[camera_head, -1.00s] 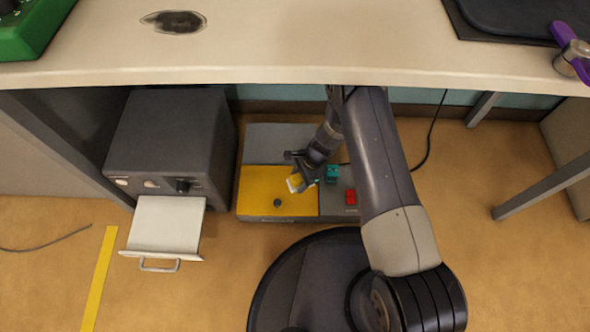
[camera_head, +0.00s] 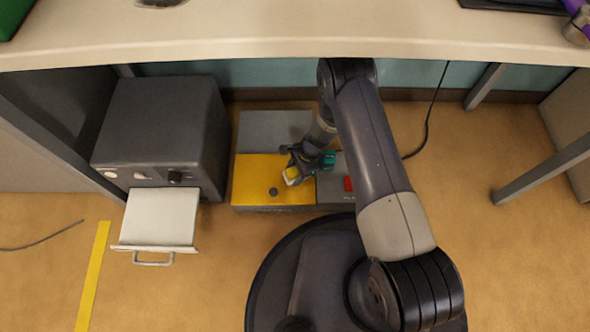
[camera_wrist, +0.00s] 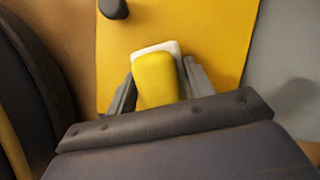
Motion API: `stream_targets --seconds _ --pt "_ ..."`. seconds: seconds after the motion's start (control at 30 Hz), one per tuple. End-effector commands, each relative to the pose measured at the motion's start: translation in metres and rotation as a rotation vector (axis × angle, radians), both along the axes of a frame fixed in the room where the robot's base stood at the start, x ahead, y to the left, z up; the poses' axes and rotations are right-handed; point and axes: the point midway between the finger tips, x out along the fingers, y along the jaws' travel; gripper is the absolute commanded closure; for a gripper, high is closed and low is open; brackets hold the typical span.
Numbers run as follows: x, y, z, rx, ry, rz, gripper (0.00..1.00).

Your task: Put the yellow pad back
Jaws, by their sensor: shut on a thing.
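The yellow pad (camera_wrist: 155,80), with a white part at its far end, is between the fingers of my gripper (camera_wrist: 158,85). In the head view the pad (camera_head: 291,176) shows small, at the tip of my gripper (camera_head: 289,168). My gripper is shut on it, over the yellow panel (camera_head: 250,172) of a low grey box on the floor under the table. A dark knob (camera_head: 273,191) stands on the panel, and it also shows in the wrist view (camera_wrist: 113,8). Whether the pad touches the panel I cannot tell.
A dark grey cabinet (camera_head: 160,125) with an open pale drawer (camera_head: 160,218) stands to the left of the box. A teal block (camera_head: 328,160) and a red block (camera_head: 348,184) are on the box's right part. The tabletop (camera_head: 300,30) overhangs above. Open floor lies in front.

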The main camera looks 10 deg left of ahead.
Motion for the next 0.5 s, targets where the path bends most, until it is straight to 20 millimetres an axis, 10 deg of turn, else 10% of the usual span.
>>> stream_targets --seconds 0.5 --pt "-0.0001 0.0 -0.0038 0.0 0.0 0.0 0.79"
